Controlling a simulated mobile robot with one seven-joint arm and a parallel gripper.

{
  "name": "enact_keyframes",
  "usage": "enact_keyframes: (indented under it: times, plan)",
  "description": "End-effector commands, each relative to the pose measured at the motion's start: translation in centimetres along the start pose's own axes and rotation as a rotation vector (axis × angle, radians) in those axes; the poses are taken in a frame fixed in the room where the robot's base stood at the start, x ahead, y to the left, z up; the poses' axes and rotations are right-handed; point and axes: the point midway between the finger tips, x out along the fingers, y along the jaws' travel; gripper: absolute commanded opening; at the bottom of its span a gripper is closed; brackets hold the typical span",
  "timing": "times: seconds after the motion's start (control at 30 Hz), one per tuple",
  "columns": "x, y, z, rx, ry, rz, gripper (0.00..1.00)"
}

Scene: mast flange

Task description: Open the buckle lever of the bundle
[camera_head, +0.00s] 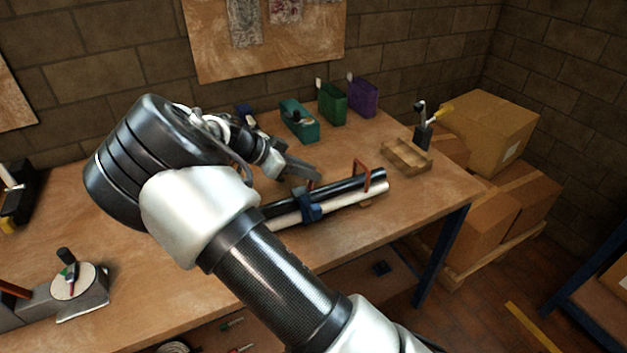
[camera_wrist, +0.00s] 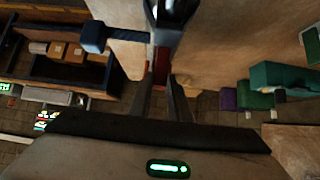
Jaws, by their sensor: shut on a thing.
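The bundle is a black tube (camera_head: 350,188) and a white tube (camera_head: 345,200) lying side by side on the workbench. A dark blue buckle (camera_head: 312,206) wraps them near the middle. In the wrist view a blue block on a bar (camera_wrist: 95,37) sticks out to the left of the dark bundle. My gripper (camera_head: 317,177) is low over the far side of the bundle, close to the buckle. In the wrist view its two fingers (camera_wrist: 161,82) are close together, with a narrow red-brown piece (camera_wrist: 160,65) between their tips. I cannot tell whether this piece is the buckle lever.
A wooden tray (camera_head: 406,160), a green bin (camera_head: 332,104), a purple bin (camera_head: 363,98) and a teal box (camera_head: 299,122) stand behind. A round-topped device (camera_head: 80,283) is at left. Bench front right is clear.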

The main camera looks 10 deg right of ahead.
Motion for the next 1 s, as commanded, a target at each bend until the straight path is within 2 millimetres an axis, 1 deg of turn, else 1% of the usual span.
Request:
enact_keyframes:
  times: [0.03, 0.2, 0.4, 0.6, 1.0]
  plan:
    - [0.1, -0.1, 0.8, -0.003, 0.038, -0.005, 0.0]
    - [-0.5, -0.1, 1.1, -0.001, 0.138, -0.004, 0.0]
    - [-0.8, -0.1, 1.3, -0.001, 0.212, -0.003, 0.0]
    - [-1.1, -0.1, 1.4, -0.001, 0.244, -0.002, 0.0]
    - [-1.1, 0.0, 1.3, -0.002, 0.248, -0.001, 0.0]
